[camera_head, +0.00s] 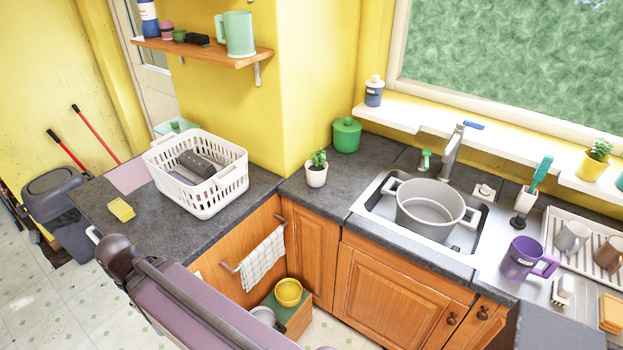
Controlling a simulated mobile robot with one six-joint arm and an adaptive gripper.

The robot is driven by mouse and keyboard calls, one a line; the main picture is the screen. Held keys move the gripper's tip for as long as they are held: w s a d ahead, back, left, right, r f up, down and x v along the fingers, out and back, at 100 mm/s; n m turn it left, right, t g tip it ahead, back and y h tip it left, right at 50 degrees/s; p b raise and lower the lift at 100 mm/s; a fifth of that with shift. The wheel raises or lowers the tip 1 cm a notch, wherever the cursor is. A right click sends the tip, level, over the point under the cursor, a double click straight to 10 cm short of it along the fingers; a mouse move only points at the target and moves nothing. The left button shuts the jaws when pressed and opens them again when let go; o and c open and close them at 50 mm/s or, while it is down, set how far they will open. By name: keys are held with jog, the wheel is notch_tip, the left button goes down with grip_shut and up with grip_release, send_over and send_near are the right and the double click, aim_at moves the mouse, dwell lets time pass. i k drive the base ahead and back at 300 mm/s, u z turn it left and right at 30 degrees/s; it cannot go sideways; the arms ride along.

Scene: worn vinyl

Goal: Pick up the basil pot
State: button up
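A small white pot with a leafy green plant (316,172), which looks like the basil pot, stands upright on the dark grey counter (287,187) near the inner corner. It is in front of a green lidded canister (346,135), apart from it, and left of the sink. A second potted plant in a yellow pot (591,166) sits on the window sill at the far right. Part of my arm shows at the lower left, over the floor and in front of the cabinets. My gripper is not in view.
A white basket (197,197) with dark items stands on the left counter beside a yellow sponge (121,209). A large grey pot (430,220) sits in the sink (372,204). A purple mug (525,262) stands right of it. Counter around the white plant pot is clear.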

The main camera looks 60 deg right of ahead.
aim_at(317, 167)
jog(key=u, duration=0.1)
jog(key=k, duration=1.45)
jog(key=z, duration=1.45)
jog(key=i, duration=0.95)
jog(key=u, duration=0.15)
